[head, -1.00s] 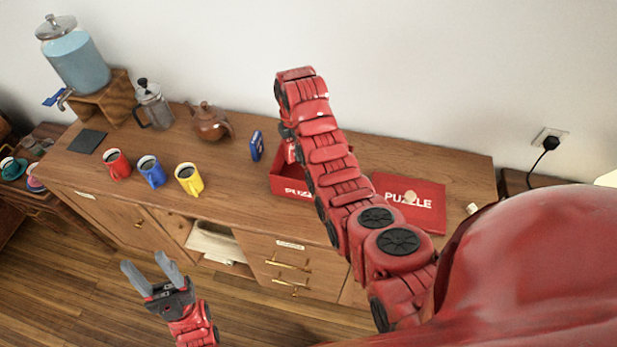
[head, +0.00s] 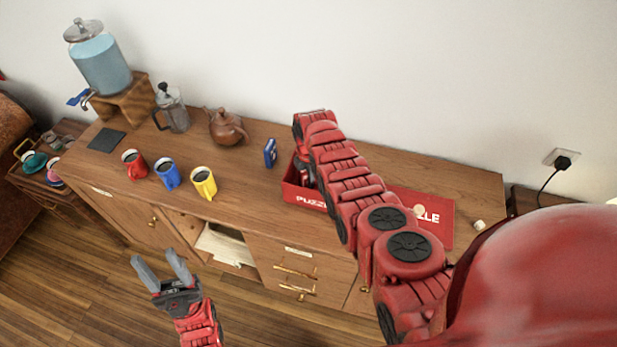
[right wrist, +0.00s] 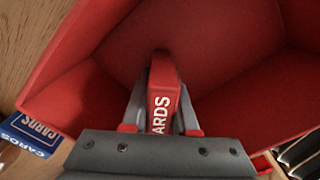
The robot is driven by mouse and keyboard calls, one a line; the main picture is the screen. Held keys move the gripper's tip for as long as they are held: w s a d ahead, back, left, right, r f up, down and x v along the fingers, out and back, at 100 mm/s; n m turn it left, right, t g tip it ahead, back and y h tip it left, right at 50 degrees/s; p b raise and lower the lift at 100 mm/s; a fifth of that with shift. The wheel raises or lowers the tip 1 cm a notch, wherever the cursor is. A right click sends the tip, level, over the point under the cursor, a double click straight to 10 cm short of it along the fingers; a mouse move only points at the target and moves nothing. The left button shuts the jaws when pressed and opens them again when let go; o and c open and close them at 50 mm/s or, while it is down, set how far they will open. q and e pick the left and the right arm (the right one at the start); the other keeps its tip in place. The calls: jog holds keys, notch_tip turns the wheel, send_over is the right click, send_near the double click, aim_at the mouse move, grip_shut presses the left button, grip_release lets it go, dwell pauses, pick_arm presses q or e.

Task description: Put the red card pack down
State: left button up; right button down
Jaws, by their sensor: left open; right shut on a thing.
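The red card pack (right wrist: 161,92) with white "CARDS" lettering is held upright between the fingers of my right gripper (right wrist: 160,112). The right wrist view looks down into an open red box (right wrist: 215,50) with the pack inside its walls. Whether the pack touches the floor of the box is unclear. In the head view this red puzzle box (head: 309,199) stands on the wooden sideboard, and my right arm largely hides the pack and gripper there. My left gripper (head: 164,273) is open and empty, in front of the sideboard.
A blue card pack (head: 270,153) stands just left of the box and also shows in the right wrist view (right wrist: 33,135). The red puzzle lid (head: 436,214) lies right of the box. Mugs, a brown teapot (head: 226,127) and a French press (head: 172,109) stand further left.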

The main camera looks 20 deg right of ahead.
jog(key=shift+f, duration=0.1)
jog(key=shift+f, duration=0.15)
jog(key=c, duration=0.7)
grip_release()
